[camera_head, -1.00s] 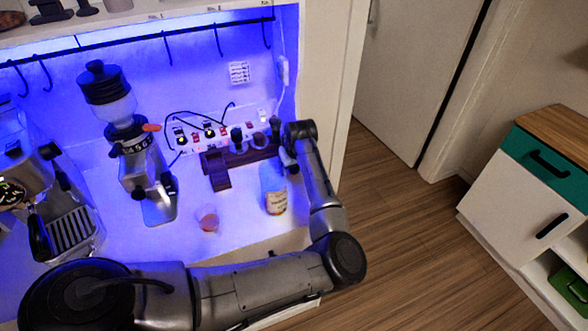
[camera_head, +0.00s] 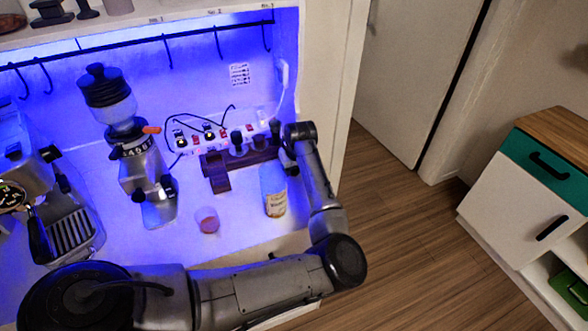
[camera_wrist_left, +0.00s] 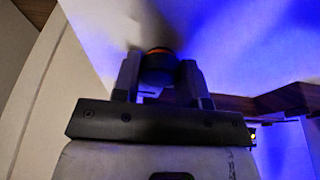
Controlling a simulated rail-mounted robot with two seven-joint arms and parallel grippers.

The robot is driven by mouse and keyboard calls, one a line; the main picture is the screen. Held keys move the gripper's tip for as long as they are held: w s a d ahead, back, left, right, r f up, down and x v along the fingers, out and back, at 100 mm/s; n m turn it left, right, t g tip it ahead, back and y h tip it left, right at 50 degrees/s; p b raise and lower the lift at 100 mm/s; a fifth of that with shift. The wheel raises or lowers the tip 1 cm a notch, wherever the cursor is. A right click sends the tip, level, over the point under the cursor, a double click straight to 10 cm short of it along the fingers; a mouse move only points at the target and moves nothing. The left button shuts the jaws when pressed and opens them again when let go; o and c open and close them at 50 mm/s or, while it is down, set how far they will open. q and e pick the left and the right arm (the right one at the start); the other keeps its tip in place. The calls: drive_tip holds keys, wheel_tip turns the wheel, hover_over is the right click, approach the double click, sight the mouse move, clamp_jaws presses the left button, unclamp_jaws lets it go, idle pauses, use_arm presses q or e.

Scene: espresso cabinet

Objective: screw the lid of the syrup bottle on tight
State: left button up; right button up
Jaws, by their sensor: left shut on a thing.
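The syrup bottle (camera_head: 275,197), clear with a pale label, stands upright on the cabinet counter near its right front. My left gripper (camera_head: 286,160) is beside the top of the bottle in the head view, partly hidden by my wrist. In the left wrist view my left gripper (camera_wrist_left: 160,78) is shut on a dark round piece with an orange edge, which looks like the lid (camera_wrist_left: 157,62). The bottle's neck is hidden, so I cannot tell how the lid sits on it. My right gripper is not in view.
A small pink cup (camera_head: 207,220) stands left of the bottle. Behind are a dark wooden holder (camera_head: 217,180) and a power strip (camera_head: 185,142). A grinder (camera_head: 140,165) and an espresso machine (camera_head: 60,210) stand at left. The cabinet's side wall (camera_head: 325,90) is close on the right.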

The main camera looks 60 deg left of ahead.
use_arm(q)
drive_tip(key=shift+r, duration=0.45)
drive_tip(key=v, duration=0.2)
drive_tip(key=p+v, duration=0.1)
drive_tip(key=shift+w+a+r, duration=0.1)
drive_tip(key=shift+w+r, duration=0.15)
drive_tip(key=shift+r, duration=0.05)
drive_tip(key=w+d+r+p, duration=0.1)
drive_tip(key=w+d+r, duration=0.3)
drive_tip(key=d, duration=0.6)
drive_tip(key=shift+w+r, duration=0.2)
drive_tip(key=shift+r, duration=0.95)
